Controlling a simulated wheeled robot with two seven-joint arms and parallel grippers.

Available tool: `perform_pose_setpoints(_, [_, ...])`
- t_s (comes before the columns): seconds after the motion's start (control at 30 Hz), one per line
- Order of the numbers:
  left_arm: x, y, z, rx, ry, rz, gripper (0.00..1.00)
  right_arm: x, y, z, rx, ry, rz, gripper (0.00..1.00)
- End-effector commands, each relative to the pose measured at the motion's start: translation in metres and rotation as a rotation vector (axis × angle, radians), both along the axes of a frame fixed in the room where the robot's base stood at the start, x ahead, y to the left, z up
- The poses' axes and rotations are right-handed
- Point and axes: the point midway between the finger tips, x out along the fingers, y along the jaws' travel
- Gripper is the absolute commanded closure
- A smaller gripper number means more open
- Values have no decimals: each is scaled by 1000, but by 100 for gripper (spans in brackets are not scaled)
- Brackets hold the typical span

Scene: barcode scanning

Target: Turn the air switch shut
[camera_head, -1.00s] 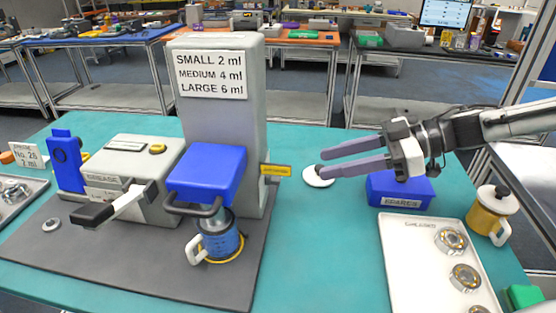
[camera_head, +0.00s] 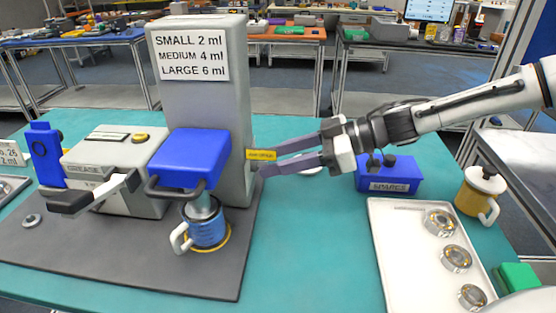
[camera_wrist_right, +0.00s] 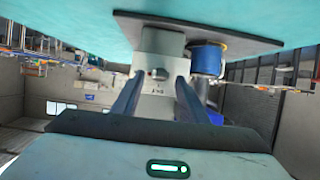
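The grey tower (camera_head: 203,95) stands on the dark mat and carries a yellow label (camera_head: 262,155) on its right side. In the right wrist view a small dark knob (camera_wrist_right: 158,74), seemingly the air switch, sits on the tower's side face. My right gripper (camera_head: 262,161) reaches in from the right, its two fingers apart and its tips close to the label. In the right wrist view the open gripper (camera_wrist_right: 158,84) has the knob in line between its fingers; contact cannot be told. The knob is hidden in the head view. My left gripper is out of view.
A blue cup (camera_head: 207,227) stands below the blue head (camera_head: 190,158) of the machine. A grey box with a lever (camera_head: 116,190) is left of it. The spares bin (camera_head: 390,186), a white tray (camera_head: 378,235) with metal rings and a yellow pot (camera_head: 477,198) stand right.

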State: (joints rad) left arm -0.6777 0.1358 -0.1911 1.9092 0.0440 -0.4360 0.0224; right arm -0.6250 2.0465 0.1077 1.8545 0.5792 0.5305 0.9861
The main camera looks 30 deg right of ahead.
Motion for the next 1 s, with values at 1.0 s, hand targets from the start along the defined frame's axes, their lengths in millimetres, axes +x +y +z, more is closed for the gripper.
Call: perform_pose_setpoints(1.0, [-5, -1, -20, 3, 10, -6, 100, -4, 3, -3, -123, -171, 1, 100])
